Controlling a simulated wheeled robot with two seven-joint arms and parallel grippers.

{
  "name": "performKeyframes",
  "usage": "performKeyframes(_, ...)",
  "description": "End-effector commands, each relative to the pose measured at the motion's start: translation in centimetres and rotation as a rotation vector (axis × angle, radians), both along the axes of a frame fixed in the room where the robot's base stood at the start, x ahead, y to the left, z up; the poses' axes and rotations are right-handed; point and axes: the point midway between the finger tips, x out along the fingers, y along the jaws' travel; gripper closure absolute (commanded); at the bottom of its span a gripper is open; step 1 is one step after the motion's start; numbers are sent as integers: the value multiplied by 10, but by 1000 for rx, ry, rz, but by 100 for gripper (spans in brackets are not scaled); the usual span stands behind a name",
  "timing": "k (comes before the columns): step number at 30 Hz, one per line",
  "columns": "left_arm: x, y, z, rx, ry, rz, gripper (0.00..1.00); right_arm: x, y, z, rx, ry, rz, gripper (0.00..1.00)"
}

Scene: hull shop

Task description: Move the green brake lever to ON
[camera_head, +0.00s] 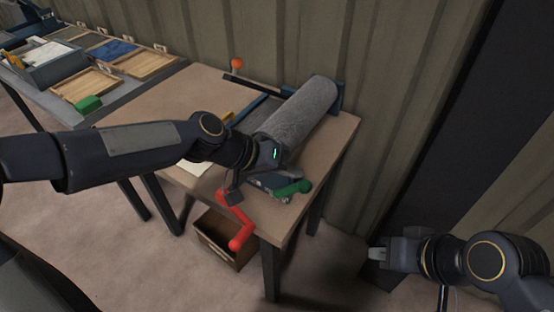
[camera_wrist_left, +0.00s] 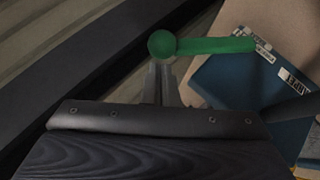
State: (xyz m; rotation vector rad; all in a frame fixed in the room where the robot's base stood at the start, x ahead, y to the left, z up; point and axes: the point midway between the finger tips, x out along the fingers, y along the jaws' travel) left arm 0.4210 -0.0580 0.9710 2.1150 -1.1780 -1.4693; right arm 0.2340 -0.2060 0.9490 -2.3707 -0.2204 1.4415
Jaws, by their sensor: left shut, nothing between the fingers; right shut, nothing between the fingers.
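The green brake lever (camera_head: 293,188) sticks out from a blue block at the near right corner of the wooden table, its round knob at the right end. In the left wrist view the lever (camera_wrist_left: 215,46) lies across, with its knob toward the left. My left gripper (camera_wrist_left: 163,72) is shut and empty, its fingertips right beside the knob; I cannot tell whether they touch it. In the head view the left gripper (camera_head: 292,175) is just behind the lever, partly hidden by its own wrist. My right gripper (camera_head: 378,254) is shut and empty, right of the table.
A grey roll (camera_head: 300,115) lies behind the lever. The blue block (camera_wrist_left: 235,85) carries small labels. An open box (camera_head: 222,240) stands under the table.

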Motion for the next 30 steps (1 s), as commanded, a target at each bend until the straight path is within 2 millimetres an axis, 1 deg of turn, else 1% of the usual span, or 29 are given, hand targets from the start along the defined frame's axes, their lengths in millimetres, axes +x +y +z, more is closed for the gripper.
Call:
performKeyframes(1,-5,-5,1,29,-23,-6,100,0,0,4,0,0,0,100)
performKeyframes(6,-11,-15,-6,108,-78,-4,100,0,0,5,0,0,0,100)
performKeyframes(12,-15,-21,-12,102,-72,0,100,0,0,4,0,0,0,100)
performKeyframes(30,-21,-26,-17,104,-63,-8,100,0,0,3,0,0,0,100)
